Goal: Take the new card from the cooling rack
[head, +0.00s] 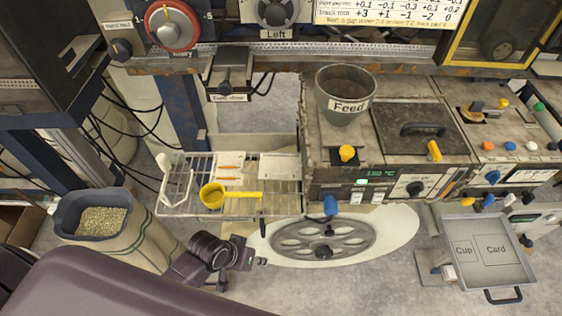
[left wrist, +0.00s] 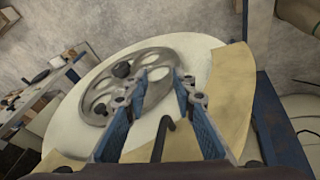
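The wire cooling rack (head: 172,207) is at left of centre in the head view. On it lie small pale cards with orange marks, one at the back (head: 231,166) and one in front of it (head: 229,181). A larger pale sheet (head: 279,167) lies to their right. Which one is the new card I cannot tell. My left gripper (head: 258,256) is below the rack's front edge in the head view, apart from the cards. In the left wrist view its blue-padded fingers (left wrist: 162,84) are spread, with no card between them. My right gripper is not in view.
A round table (head: 400,226) carrying a grey spoked wheel (head: 322,240) is right of my left gripper. A grain sack (head: 105,221) stands left. The Feed hopper machine (head: 345,106) borders the rack's right. A tray marked Cup and Card (head: 488,278) is far right.

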